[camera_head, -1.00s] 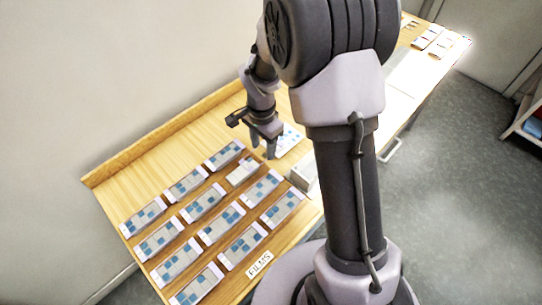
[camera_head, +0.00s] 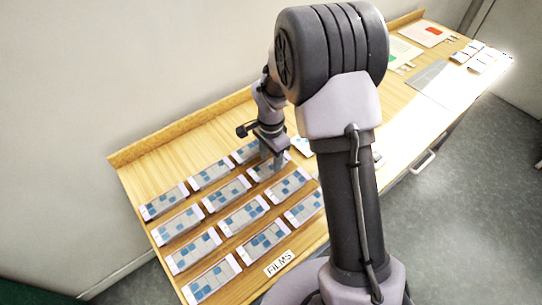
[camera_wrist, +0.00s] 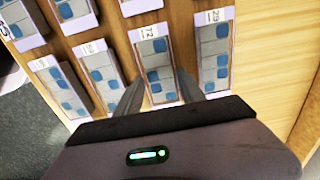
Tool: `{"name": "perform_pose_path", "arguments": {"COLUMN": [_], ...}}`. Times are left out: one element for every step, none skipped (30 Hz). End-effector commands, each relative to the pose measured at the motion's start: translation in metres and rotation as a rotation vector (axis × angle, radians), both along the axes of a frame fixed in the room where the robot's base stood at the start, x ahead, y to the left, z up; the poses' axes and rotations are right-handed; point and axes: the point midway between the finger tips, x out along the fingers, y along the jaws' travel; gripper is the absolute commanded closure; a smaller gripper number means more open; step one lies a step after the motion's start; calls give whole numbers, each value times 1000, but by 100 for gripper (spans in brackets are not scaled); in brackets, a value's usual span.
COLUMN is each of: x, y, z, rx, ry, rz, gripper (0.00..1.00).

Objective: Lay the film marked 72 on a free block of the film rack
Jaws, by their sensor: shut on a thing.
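The film marked 72 (camera_wrist: 156,66) is a grey strip with blue squares and a white numbered end. In the wrist view it lies between the fingers of my gripper (camera_wrist: 162,80), which is shut on it. In the head view my gripper (camera_head: 268,163) points down at the back right part of the film rack, with the held film (camera_head: 262,171) at its tips. The film lines up with its row, over the block that showed bare earlier. I cannot tell whether it touches the block. The rack's other visible blocks carry films, such as the one marked 29 (camera_wrist: 214,50).
Neighbouring films lie close on both sides of the held one, including one to its left (camera_wrist: 101,66). A FILMS sign (camera_head: 279,263) is at the table's front edge. Bare wood (camera_wrist: 268,50) lies beyond film 29. Papers (camera_head: 424,33) lie far along the table.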

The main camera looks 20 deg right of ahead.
Motion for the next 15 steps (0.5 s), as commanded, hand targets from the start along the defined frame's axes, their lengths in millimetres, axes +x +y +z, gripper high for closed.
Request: {"name": "perform_pose_path", "arguments": {"x": [0,0,0,0,0,0,0,0,0,0,0,0,0,0,0], "y": [0,0,0,0,0,0,0,0,0,0,0,0,0,0,0], "z": [-1,-1,-1,0,0,0,0,0,0,0,0,0,0,0,0], "rx": [0,0,0,0,0,0,0,0,0,0,0,0,0,0,0], "ry": [0,0,0,0,0,0,0,0,0,0,0,0,0,0,0], "rz": [0,0,0,0,0,0,0,0,0,0,0,0,0,0,0], "gripper": [92,92,92,92,92,92,52,46,38,32,28,28,28,28,28]}}
